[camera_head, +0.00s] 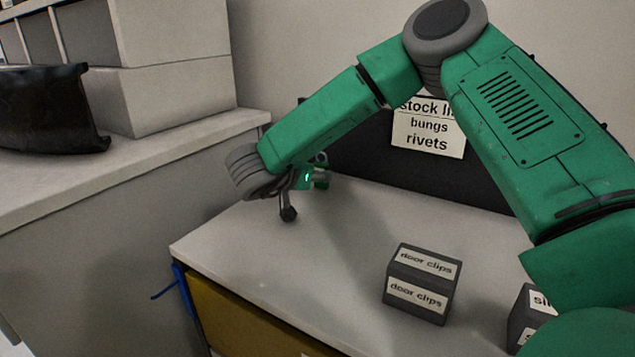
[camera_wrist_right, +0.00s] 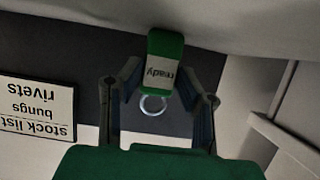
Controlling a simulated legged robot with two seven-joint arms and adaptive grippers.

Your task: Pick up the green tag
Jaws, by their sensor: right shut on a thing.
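The green tag (camera_wrist_right: 160,50) shows in the right wrist view, with a white label reading "ready" and a metal ring at its lower end. It is between the fingers of my right gripper (camera_wrist_right: 162,98), which is shut on it. In the head view my right gripper (camera_head: 298,196) is at the back left of the white worktop, partly hidden by my wrist. Small green parts show there, but I cannot tell clearly which is the tag. My left gripper is not in view.
A dark box labelled "door clips" (camera_head: 420,285) stands on the worktop (camera_head: 300,270), with another dark box (camera_head: 528,318) to its right. A black panel carries a stock list (camera_head: 428,128). A grey counter (camera_head: 120,180) with a black curved piece (camera_head: 50,110) is on the left.

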